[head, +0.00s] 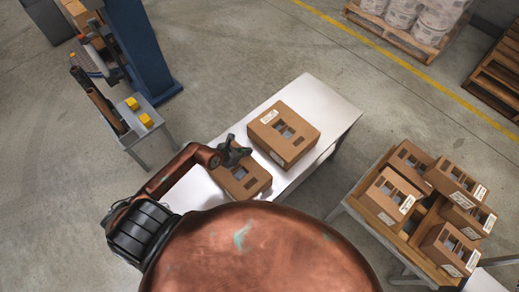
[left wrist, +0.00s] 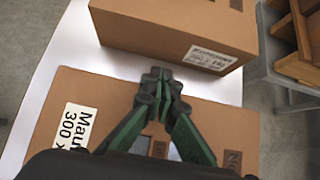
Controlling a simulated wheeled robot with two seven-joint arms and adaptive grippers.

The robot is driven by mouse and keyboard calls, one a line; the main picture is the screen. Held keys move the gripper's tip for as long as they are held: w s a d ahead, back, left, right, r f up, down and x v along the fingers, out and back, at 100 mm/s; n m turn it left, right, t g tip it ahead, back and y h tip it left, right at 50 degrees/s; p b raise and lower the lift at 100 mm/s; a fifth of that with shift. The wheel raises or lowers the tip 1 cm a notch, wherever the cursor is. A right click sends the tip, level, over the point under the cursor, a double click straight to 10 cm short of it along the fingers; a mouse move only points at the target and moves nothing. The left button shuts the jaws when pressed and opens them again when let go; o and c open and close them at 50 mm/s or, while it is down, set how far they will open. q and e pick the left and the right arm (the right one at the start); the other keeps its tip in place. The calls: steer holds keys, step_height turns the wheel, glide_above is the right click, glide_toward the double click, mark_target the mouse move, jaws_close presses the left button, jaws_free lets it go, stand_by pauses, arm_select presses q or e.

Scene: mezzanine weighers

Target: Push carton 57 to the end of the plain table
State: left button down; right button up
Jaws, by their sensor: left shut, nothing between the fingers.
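A white plain table (head: 332,98) runs diagonally through the head view and carries two brown cartons. The larger far carton (head: 298,142) stands toward the table's far end; it also shows in the left wrist view (left wrist: 190,35) with a white label. The smaller near carton (head: 243,184) is partly hidden by my arm; in the left wrist view (left wrist: 85,88) its label is cut off. I cannot read which one is carton 57. My left gripper (head: 236,149) is shut and empty, over the near carton's edge facing the far carton. My right gripper is not in view.
A wooden tray (head: 407,235) on a stand at the right holds several brown cartons. A small bench (head: 140,135) with yellow blocks stands by a blue column (head: 143,50) at the left. Pallets (head: 402,42) lie at the upper right. The table's far end is bare.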

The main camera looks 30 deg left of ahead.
arm_select(q)
steer(key=b, duration=0.2)
glide_toward(263, 148)
steer(key=x, duration=0.4)
steer(key=shift+w+d, duration=0.15)
steer(key=shift+d, duration=0.15)
steer(key=shift+w+d+f, duration=0.15)
steer(key=shift+w+f, duration=0.2)
steer(key=shift+f, duration=0.1)
steer(key=shift+w, duration=0.1)
